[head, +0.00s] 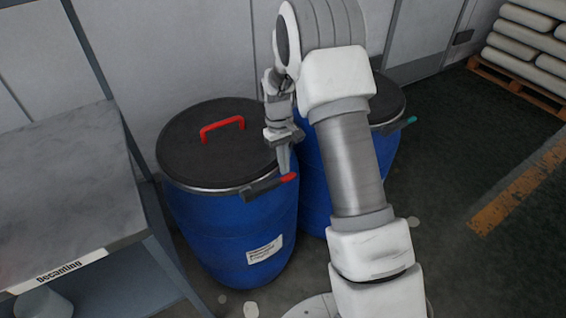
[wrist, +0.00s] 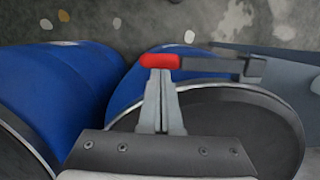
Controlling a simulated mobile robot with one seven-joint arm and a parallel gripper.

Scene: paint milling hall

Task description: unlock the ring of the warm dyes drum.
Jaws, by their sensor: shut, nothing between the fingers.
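A blue drum (head: 225,228) with a dark lid and a red lid handle (head: 222,129) stands beside the table. Its white label (head: 264,250) is too small to read. A metal ring (head: 205,190) runs around the lid's edge. The ring's grey lever (head: 262,187) lies along the front right of the rim and ends in a red tip (wrist: 160,61). My gripper (head: 284,171) points down at that tip. In the wrist view my gripper (wrist: 160,72) is shut, its fingertips right at the red tip; I cannot tell whether they touch it.
A second blue drum (head: 313,190) with a teal-tipped lever (head: 410,120) stands close at the right, partly behind my arm. A grey table (head: 60,170) marked Decanting stands at the left. A pallet of sacks (head: 520,80) is at the far right. Floor to the right is clear.

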